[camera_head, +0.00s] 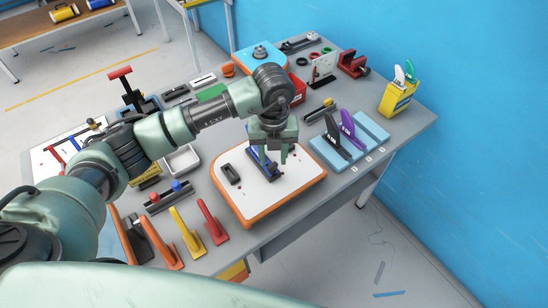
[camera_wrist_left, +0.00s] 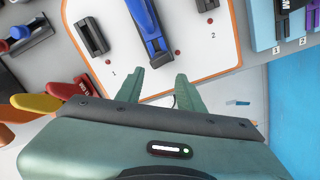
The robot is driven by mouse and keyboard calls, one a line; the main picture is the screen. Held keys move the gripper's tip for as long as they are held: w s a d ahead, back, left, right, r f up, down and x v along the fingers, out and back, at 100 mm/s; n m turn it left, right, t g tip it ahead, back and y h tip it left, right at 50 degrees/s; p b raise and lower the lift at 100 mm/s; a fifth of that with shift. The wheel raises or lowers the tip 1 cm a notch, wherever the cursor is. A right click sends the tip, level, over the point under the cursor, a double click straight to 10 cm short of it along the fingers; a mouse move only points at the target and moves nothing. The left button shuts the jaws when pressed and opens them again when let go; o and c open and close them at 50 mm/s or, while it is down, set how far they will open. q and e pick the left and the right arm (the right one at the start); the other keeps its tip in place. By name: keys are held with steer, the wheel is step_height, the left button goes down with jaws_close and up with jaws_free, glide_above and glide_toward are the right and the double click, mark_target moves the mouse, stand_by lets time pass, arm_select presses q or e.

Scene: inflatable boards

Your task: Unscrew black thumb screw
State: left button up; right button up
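A white board with an orange rim (camera_head: 250,222) lies on the grey table. On it are a small black block-shaped part (camera_head: 230,174) and a blue clamp-like part (camera_head: 265,167) with dark pieces. The blue part also shows in the left wrist view (camera_wrist_left: 148,30), with the black part (camera_wrist_left: 92,36) to its left. I cannot make out clearly which piece is the black thumb screw. My left gripper (camera_head: 273,154) points down over the board by the blue part, partly covering it. Its fingers (camera_wrist_left: 160,90) are apart, with nothing held between them. My right gripper is not in view.
Red (camera_head: 212,222) and yellow (camera_head: 186,233) handled tools stand along the front edge. A light-blue board (camera_head: 330,155) with black and purple clamps is right of the white board. A yellow box (camera_head: 398,98) stands near the blue wall. Little table is clear.

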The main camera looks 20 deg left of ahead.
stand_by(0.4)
arm_select(q)
steer(key=m+b, duration=0.2)
steer(key=m, duration=0.1)
steer(key=shift+a+f, duration=0.1)
steer(key=shift+a, duration=0.1)
steer(key=shift+s+m+b, duration=0.1)
steer(key=shift+m+b, duration=0.25)
steer(key=shift+m, duration=0.35)
steer(key=shift+a+m+b, duration=0.2)
steer(key=shift+m+b, duration=0.85)
steer(key=shift+m, duration=0.15)
steer(key=shift+a+m+b, duration=0.1)
steer(key=shift+m+b, duration=0.35)
steer(key=shift+m, duration=0.35)
